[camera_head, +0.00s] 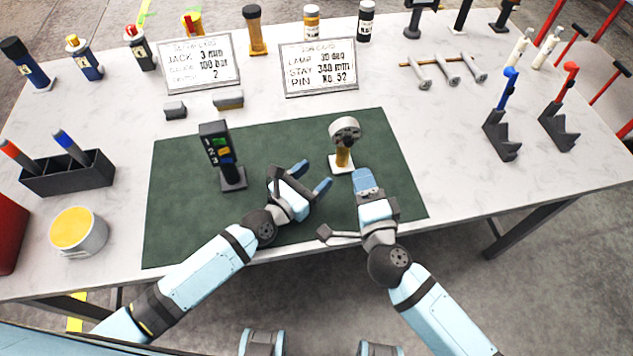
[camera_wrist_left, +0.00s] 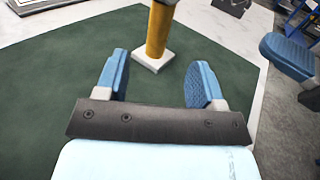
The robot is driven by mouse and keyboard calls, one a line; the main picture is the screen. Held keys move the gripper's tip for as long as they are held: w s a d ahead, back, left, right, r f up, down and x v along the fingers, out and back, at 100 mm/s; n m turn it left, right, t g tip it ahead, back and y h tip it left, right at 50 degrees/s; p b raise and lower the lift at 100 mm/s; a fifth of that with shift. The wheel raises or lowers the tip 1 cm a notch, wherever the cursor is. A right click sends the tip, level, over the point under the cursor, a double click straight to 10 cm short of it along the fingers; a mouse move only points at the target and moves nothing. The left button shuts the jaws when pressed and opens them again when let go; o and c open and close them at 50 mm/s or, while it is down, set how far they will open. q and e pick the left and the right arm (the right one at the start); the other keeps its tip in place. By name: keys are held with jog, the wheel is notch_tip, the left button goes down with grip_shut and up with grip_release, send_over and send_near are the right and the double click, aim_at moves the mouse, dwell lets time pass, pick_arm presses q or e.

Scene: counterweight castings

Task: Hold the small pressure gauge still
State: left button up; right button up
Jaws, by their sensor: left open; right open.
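The small pressure gauge (camera_head: 345,129) stands upright on the green mat, with a round grey head, an amber stem and a white square base. In the left wrist view its amber stem (camera_wrist_left: 159,28) and base show, while its head is out of frame. My left gripper (camera_head: 313,177) is open, left of and nearer than the gauge. In its wrist view the two blue fingers (camera_wrist_left: 158,72) are spread, with the gauge base just beyond the tips and nothing between them. My right gripper (camera_head: 366,183) is open close to the near right of the gauge, not visibly touching it.
A dark device with coloured buttons (camera_head: 219,153) stands on the green mat (camera_head: 170,215) to the left. Two written cards (camera_head: 318,67), bottles and grey blocks are behind. A pen holder (camera_head: 68,173) and a yellow-topped tin (camera_head: 78,232) are at left. Tool stands (camera_head: 502,135) are at right.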

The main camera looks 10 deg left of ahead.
aim_at(339, 154)
pick_arm(q)
jog(key=x, duration=1)
jog(key=shift+w+d+f, duration=0.1)
jog(key=shift+w+d, duration=0.05)
jog(key=shift+d, duration=0.05)
grip_shut()
pick_arm(e)
jog(key=shift+o, duration=0.5)
jog(key=w+a+n, duration=0.1)
jog(key=w+n, duration=0.1)
jog(key=w, duration=0.1)
jog(key=w+a+n, duration=0.1)
jog(key=w+n, duration=0.5)
jog(key=shift+w+a+r, duration=0.1)
jog(key=shift+w+a, duration=0.05)
jog(key=shift+a, duration=0.25)
